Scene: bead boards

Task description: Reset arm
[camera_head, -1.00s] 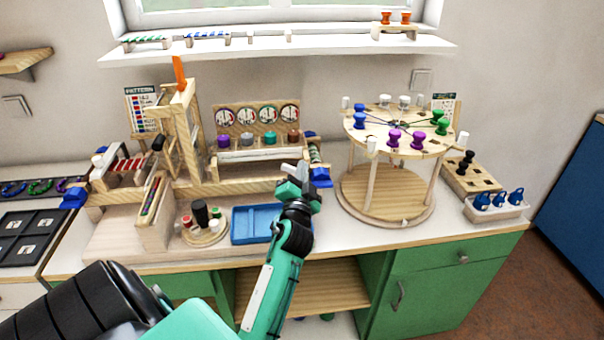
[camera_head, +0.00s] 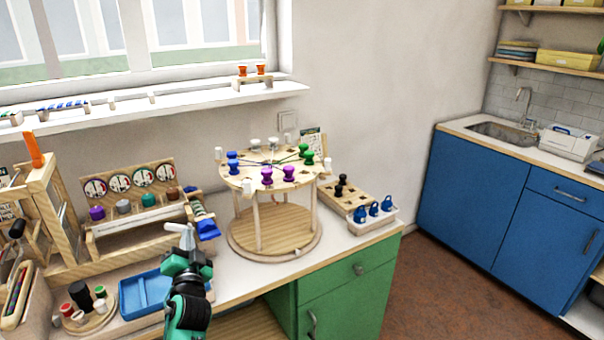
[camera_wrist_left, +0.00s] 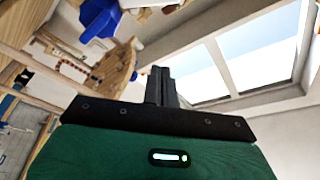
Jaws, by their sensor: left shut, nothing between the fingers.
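My left gripper (camera_head: 180,234) is shut and empty. It is raised above the front of the counter, right of the blue tray (camera_head: 146,292) and left of the round wooden stand (camera_head: 276,242). Its shut fingers also show in the left wrist view (camera_wrist_left: 162,86). The stand's upper disc carries purple, green, blue and white pegs. My right gripper is not in view.
A wooden rack with dials (camera_head: 131,182) and a wooden frame stand at the left. A peg block (camera_head: 343,199) and blue-handled pieces (camera_head: 373,209) sit at the counter's right end. Floor (camera_head: 440,290) is open between the green cabinet and blue cabinets (camera_head: 480,205).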

